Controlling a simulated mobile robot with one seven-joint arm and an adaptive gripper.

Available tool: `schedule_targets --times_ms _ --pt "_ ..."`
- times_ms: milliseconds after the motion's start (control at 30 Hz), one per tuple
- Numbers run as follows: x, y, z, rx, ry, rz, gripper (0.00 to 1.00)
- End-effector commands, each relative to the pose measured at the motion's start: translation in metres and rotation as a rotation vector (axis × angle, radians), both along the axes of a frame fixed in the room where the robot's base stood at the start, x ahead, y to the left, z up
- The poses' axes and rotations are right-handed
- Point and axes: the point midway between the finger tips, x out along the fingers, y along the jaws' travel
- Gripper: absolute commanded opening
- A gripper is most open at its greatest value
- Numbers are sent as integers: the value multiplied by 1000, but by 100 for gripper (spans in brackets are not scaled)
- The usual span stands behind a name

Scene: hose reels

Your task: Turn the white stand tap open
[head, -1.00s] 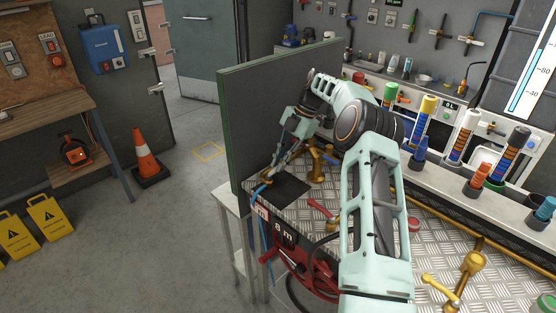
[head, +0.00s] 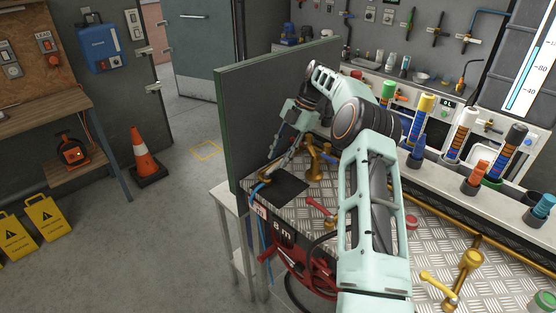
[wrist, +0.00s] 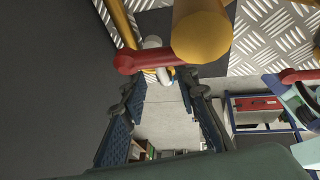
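No tap shows plainly as a white stand tap. In the wrist view a small white piece (wrist: 152,43) shows just behind a red lever (wrist: 150,58), which partly hides it; I cannot tell if it belongs to the white tap. A thick brass tap body (wrist: 203,32) stands beside the lever. My gripper (wrist: 160,82) is open, its two dark fingers apart with the lever in front of their tips; I cannot tell whether they touch it. In the head view my gripper (head: 267,178) reaches down at the bench's left end, beside a brass fitting with a blue hose.
A tall dark green-edged panel (head: 285,110) stands close behind my gripper. A brass tap (head: 315,162) and a red lever (head: 318,207) are on the checker-plate bench (head: 420,240). Another brass tap (head: 462,270) stands at front right. A red hose reel (head: 305,275) hangs below.

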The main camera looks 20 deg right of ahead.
Motion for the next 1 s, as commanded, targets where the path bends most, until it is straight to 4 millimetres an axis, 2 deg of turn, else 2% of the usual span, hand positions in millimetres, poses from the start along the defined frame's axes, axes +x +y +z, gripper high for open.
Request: schedule_targets --times_ms 200,400,1000 --pt "2 -15 31 0 -5 -2 28" --pt "2 -21 45 -1 -3 0 28" --pt "2 -23 51 0 -1 -1 28"
